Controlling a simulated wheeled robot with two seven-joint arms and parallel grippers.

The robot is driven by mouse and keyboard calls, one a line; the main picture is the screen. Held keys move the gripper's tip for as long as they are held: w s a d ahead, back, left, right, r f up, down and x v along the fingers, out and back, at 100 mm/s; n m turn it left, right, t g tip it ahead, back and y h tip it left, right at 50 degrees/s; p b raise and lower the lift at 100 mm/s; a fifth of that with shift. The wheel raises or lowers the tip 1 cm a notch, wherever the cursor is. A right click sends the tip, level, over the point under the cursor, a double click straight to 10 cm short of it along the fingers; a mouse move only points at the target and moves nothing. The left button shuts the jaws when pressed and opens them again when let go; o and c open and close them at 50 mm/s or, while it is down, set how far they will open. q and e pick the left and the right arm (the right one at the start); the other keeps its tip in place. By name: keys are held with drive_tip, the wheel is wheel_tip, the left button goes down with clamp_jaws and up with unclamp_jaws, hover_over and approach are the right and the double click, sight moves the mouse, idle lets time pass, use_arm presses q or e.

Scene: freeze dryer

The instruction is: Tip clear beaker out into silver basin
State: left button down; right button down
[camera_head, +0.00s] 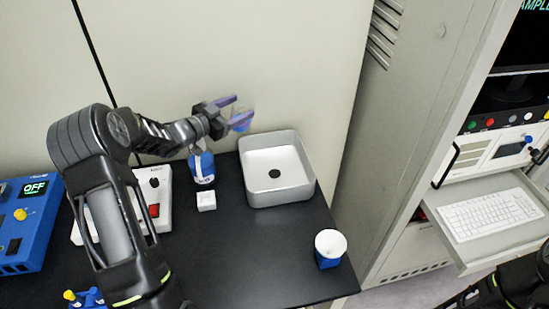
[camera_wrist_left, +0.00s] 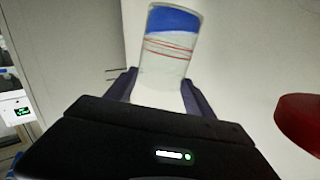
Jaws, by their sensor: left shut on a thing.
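The clear beaker (camera_head: 241,121) is between the fingers of my left gripper (camera_head: 232,109), up above the back-left corner of the silver basin (camera_head: 308,180). In the left wrist view the beaker (camera_wrist_left: 167,62) shows red lines and a blue band at its far end, with the fingers of my left gripper (camera_wrist_left: 160,88) shut on its sides. I cannot tell how far it is tilted. The basin stands on the black table, with a dark round spot in its bare floor. My right gripper is not in view.
A blue-and-white bottle (camera_head: 202,168) and a small white box (camera_head: 206,201) stand left of the basin. A white-topped blue container (camera_head: 330,247) stands at the front right. A blue device (camera_head: 27,222) is at far left. The table front centre is clear.

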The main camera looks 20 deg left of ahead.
use_arm(q)
drive_tip(key=d+f+m+g+y+b, duration=0.1)
drive_tip(key=d+f+m+y+b, duration=0.1)
drive_tip(key=d+f+m+b, duration=0.1)
drive_tip(key=shift+d+f+m, duration=0.8)
drive_tip(key=shift+d+m, duration=0.1)
drive_tip(key=shift+d, duration=0.3)
drive_tip(key=shift+b, duration=0.35)
drive_tip(key=shift+d+f, duration=0.1)
drive_tip(key=shift+d, duration=0.1)
drive_tip(key=shift+f+m+b, duration=0.3)
drive_tip(key=shift+f+b, duration=0.05)
drive_tip(key=shift+b, duration=0.3)
